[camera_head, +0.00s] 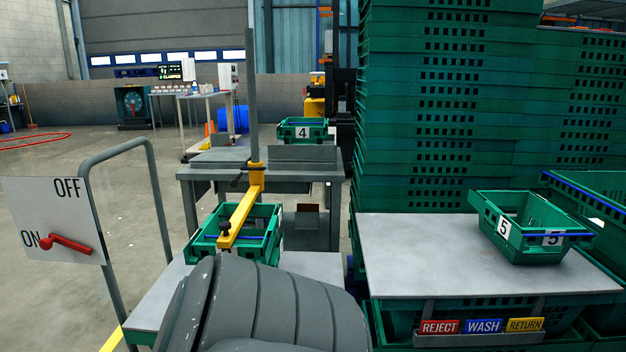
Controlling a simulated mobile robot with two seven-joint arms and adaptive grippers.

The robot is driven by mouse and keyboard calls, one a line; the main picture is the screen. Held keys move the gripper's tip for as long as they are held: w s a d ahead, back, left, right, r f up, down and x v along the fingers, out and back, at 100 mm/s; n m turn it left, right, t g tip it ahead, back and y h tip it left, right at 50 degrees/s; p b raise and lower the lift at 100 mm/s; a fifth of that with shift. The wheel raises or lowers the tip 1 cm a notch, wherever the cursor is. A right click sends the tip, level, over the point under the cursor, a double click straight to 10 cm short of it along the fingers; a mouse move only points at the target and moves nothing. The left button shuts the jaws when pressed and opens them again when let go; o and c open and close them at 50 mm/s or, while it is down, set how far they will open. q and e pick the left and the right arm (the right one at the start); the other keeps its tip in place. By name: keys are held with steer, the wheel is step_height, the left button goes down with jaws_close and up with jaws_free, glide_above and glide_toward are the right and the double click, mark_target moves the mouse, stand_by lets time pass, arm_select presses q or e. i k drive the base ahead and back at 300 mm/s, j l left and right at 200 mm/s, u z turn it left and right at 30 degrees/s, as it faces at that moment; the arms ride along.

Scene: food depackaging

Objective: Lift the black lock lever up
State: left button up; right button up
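A grey upright post (252,80) carries a yellow clamp arm (240,212) that slopes down toward the front. A small black lever (239,180) sticks out to the left of the post at the yellow collar; it looks roughly level, though it is small and hard to make out. A black knob (225,228) sits at the lower end of the yellow arm, above a green crate (262,250) on a grey table. Neither of my grippers shows. A large dark grey ribbed shape, apparently part of my own arm, fills the bottom centre and hides part of the table.
A white ON/OFF panel (55,215) with a red handle (66,244) stands at left beside a grey rail (152,180). Tall green crate stacks (450,110) block the right. A green crate marked 5 (525,240) sits on a grey-topped table (430,270). Floor is open at left.

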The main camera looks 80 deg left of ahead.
mark_target(233, 183)
steer(key=u, duration=1)
steer(key=l+u, duration=0.1)
steer(key=u, duration=1.4)
steer(key=k+u, duration=0.1)
steer(key=u, duration=0.9)
